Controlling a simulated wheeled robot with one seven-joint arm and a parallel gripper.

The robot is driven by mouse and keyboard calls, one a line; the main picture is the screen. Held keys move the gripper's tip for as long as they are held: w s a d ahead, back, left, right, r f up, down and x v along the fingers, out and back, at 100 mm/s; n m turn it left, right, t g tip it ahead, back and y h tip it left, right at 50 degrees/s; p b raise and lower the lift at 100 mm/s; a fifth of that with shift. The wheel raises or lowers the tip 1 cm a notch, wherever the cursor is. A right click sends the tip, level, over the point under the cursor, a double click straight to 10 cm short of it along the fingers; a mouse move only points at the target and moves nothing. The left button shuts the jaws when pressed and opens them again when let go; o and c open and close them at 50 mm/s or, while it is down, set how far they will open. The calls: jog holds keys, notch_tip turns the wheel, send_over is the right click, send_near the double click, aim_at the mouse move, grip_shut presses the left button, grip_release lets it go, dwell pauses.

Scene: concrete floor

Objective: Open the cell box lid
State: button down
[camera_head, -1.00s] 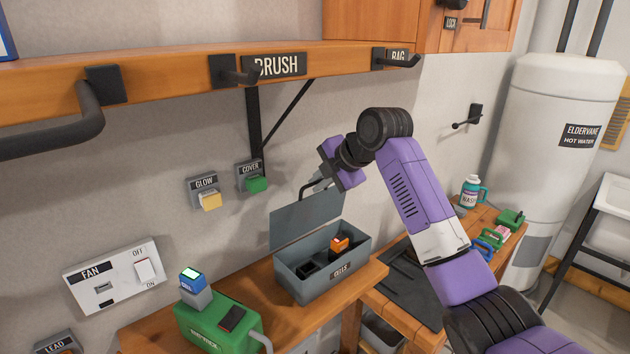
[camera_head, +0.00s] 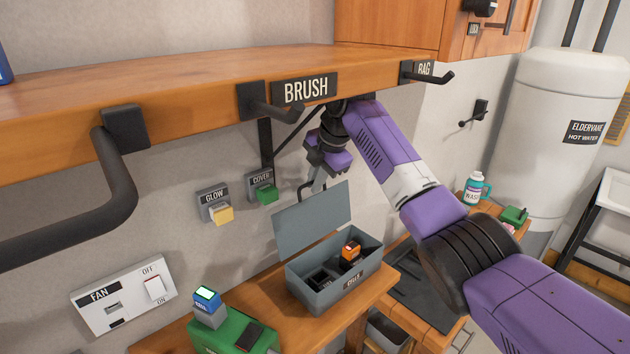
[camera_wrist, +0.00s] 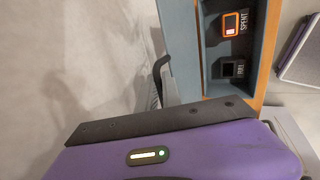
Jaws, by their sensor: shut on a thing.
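The grey cell box (camera_head: 322,292) stands on the wooden bench with its lid (camera_head: 314,222) raised about upright at the back. Inside, an orange cell (camera_head: 350,250) sits in one compartment; the wrist view shows this orange cell (camera_wrist: 231,25) in the slot marked SPENT and a dark slot (camera_wrist: 232,69) beside it. My gripper (camera_head: 316,186) is at the lid's top edge, shut on the dark lid handle (camera_head: 304,188). The handle (camera_wrist: 160,72) also shows in the wrist view. The exact finger contact is partly hidden.
A wooden shelf (camera_head: 190,85) with black hooks overhangs the wall above my gripper. Wall switches GLOW (camera_head: 218,210) and COVER (camera_head: 264,190) are left of the lid. A green device with a blue cell (camera_head: 207,297) stands left of the box.

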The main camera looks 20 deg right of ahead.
jog(key=shift+a+f, duration=0.15)
jog(key=shift+f, duration=0.2)
